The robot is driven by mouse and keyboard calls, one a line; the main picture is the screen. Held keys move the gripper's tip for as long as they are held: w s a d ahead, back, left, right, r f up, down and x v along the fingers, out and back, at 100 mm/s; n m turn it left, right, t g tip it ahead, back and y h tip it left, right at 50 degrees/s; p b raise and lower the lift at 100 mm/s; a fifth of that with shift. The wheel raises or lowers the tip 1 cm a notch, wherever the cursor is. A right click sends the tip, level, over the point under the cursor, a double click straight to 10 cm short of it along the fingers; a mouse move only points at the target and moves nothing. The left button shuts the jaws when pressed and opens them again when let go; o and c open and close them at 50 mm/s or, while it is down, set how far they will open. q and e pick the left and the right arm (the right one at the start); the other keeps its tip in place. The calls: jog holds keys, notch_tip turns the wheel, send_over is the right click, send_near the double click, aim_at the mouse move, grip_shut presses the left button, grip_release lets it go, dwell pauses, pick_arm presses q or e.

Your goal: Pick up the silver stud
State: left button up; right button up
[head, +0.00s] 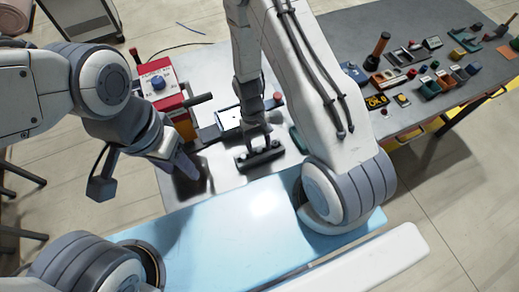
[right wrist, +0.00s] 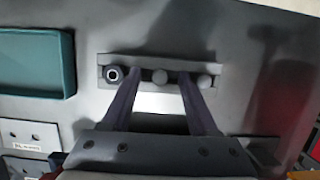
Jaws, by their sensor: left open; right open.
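A grey slotted bar (right wrist: 180,68) lies on the metal tabletop, with three small round parts in a row. The left one is a dark ring with a socket (right wrist: 114,73); the middle (right wrist: 160,77) and right (right wrist: 205,81) are plain silver-grey studs. I cannot tell for sure which one the task means. My right gripper (right wrist: 159,79) is open, its fingertips on either side of the middle stud; contact cannot be told. In the head view my right gripper (head: 260,150) is over the dark bar. My left gripper (head: 190,172) is open, pointing down left of the bar.
A teal tray (right wrist: 36,93) lies left of the bar in the right wrist view. White plates with holes (right wrist: 30,134) are below it. Small parts and tools crowd the table's right side.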

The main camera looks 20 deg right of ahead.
jog(key=shift+f, duration=0.1)
grip_shut()
